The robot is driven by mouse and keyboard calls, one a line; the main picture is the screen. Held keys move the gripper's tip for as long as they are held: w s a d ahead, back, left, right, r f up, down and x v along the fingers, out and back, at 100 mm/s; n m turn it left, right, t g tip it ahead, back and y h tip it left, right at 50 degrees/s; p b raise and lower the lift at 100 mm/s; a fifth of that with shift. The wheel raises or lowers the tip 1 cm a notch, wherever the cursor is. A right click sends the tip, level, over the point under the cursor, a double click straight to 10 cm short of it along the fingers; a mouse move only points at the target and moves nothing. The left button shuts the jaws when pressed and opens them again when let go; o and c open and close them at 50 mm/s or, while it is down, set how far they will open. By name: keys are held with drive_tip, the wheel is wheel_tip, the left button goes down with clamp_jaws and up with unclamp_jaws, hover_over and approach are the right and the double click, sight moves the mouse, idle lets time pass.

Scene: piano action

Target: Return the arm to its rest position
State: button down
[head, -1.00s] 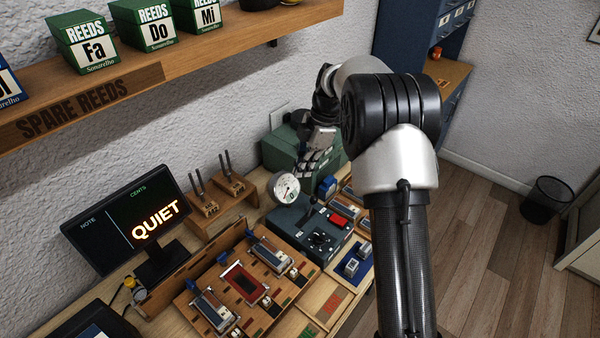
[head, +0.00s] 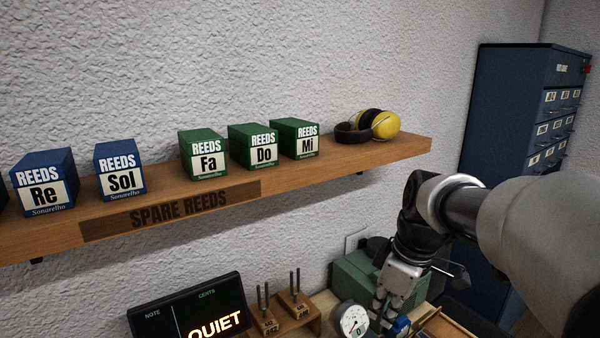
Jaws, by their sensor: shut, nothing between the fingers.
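My arm reaches in from the right edge of the head view and bends at a dark wrist joint. My gripper (head: 388,312) hangs below it, fingers down and empty. It is in front of the green box (head: 352,283) and beside the round white gauge (head: 354,319) on the bench. A small blue thing (head: 399,327) shows by the fingertips; whether they touch it I cannot tell.
The wooden shelf (head: 395,153) above holds green and blue reed boxes and yellow earmuffs (head: 384,124). A monitor (head: 190,312) reading "QUIET" and tuning forks (head: 294,283) stand left of my gripper. A blue drawer cabinet (head: 500,115) stands behind my arm.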

drive_tip(key=s+a+f+m+t+h+b, duration=0.1)
drive_tip(key=s+m, duration=0.9)
drive_tip(key=s, duration=1.1)
drive_tip(key=shift+a+f+m+t+h, duration=0.15)
drive_tip(key=shift+f+m+t+h, duration=0.15)
drive_tip(key=shift+f+t, duration=0.6)
